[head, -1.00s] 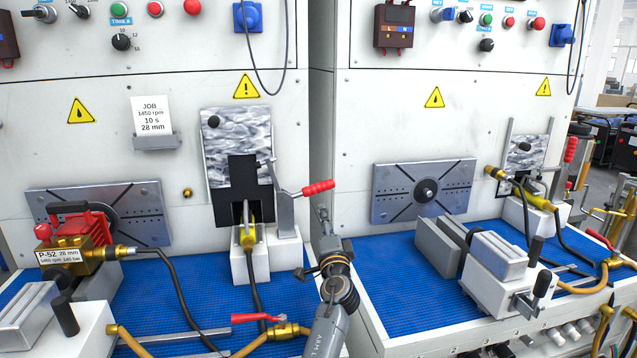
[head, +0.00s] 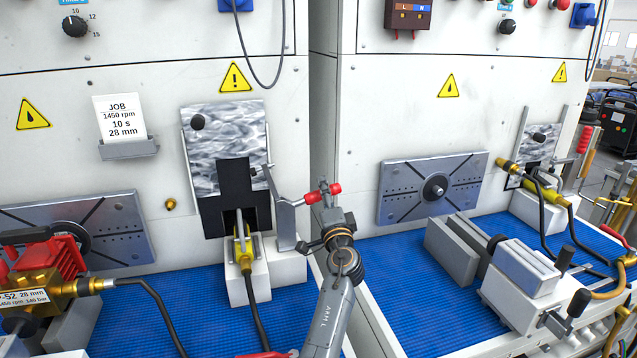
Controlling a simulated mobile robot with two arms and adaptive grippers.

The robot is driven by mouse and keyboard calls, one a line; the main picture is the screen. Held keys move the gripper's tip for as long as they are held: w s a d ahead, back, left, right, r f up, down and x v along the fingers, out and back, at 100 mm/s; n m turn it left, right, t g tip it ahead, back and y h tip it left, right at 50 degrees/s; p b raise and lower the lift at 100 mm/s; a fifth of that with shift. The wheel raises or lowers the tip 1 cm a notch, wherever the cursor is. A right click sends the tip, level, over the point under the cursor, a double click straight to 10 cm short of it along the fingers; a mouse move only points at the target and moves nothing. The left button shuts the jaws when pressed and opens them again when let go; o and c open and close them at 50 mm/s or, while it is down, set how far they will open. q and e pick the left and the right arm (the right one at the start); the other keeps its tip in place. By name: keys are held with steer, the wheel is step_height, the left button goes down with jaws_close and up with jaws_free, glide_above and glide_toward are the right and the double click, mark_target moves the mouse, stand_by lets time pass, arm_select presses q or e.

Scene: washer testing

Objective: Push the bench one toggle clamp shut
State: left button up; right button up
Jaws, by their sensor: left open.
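The bench one toggle clamp (head: 286,215) stands on a white block beside the yellow brass nozzle (head: 243,250), on the left bench. Its red handle (head: 312,197) sticks out to the right, tilted slightly up. My left gripper (head: 323,190) is at the outer end of this handle, with its open fingers pointing up and away from me. The fingers cover part of the red grip, so I cannot tell whether they touch it. My right gripper is not in view.
A brass pump with a red motor (head: 42,268) sits at the lower left. A hose (head: 257,315) runs down from the nozzle. A grey vise (head: 515,275) stands on the right bench's blue mat. A gap separates the two benches.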

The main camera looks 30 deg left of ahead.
arm_select(q)
steer(key=shift+w+a+r, duration=0.1)
steer(key=shift+w+a, duration=0.1)
steer(key=shift+w, duration=0.05)
steer(key=shift+s+d+r, duration=0.15)
steer(key=shift+d, duration=0.05)
steer(key=shift+c, duration=0.2)
jaws_close()
steer(key=shift+a, duration=0.1)
